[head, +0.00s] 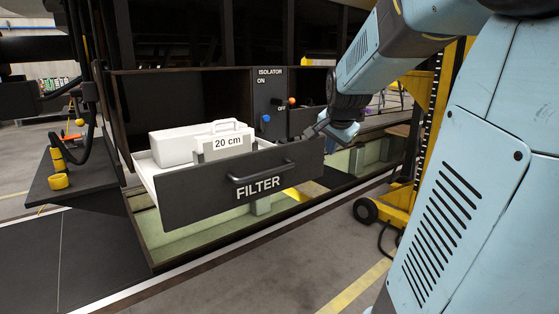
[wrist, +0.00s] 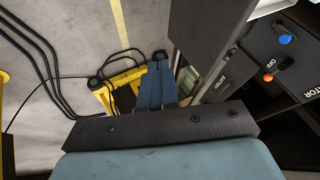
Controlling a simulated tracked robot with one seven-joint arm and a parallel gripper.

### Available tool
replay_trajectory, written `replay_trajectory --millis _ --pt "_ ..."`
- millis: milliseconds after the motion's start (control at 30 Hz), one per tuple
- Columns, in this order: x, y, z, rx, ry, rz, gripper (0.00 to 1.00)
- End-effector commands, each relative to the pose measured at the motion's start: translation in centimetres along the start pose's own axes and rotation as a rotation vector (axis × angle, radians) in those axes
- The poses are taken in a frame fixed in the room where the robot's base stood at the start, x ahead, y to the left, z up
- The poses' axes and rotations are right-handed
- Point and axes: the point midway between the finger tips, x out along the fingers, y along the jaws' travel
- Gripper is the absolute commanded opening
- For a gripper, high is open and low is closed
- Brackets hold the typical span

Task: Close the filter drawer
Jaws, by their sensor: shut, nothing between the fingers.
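The filter drawer (head: 230,188) stands pulled out of its dark cabinet in the head view, its black front marked FILTER with a bar handle (head: 262,172). A white box-like filter (head: 185,145) with a handle lies in it, by a "20 cm" label (head: 228,142). My gripper (head: 318,130) is shut and empty close to the right end of the drawer front; I cannot tell whether it touches. In the wrist view my shut fingers (wrist: 157,85) point past the edge of a dark panel, likely the drawer front (wrist: 205,45).
The isolator panel (head: 268,100) with a blue knob (head: 265,118) and an orange knob (head: 292,101) is right of the drawer opening. A yellow lifting jack (head: 432,130) stands at the right. Black cables (wrist: 45,60) lie on the floor. Floor in front of the drawer is clear.

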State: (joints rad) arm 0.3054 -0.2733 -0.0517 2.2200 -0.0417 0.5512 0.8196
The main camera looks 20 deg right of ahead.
Motion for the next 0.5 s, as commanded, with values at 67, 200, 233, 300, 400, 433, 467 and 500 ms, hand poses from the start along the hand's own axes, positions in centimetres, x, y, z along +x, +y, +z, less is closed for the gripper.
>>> replay_trajectory --millis 67,200,233,300,400,433,467,500 --pt "0.4 0.0 -0.3 0.012 0.003 0.001 0.0" --pt "1.6 0.0 -0.2 0.012 0.002 0.002 0.0" --pt "1.9 0.0 -0.2 0.012 0.001 0.003 0.0" --pt "3.0 0.0 -0.2 0.011 0.001 0.003 0.0" --pt "4.6 0.0 -0.2 0.01 0.0 0.003 0.0" --pt "5.1 0.0 -0.2 0.01 0.0 0.003 0.0" --pt "5.5 0.0 -0.2 0.01 0.001 0.002 0.0" --pt "6.2 0.0 -0.2 0.01 0.0 0.003 0.0"
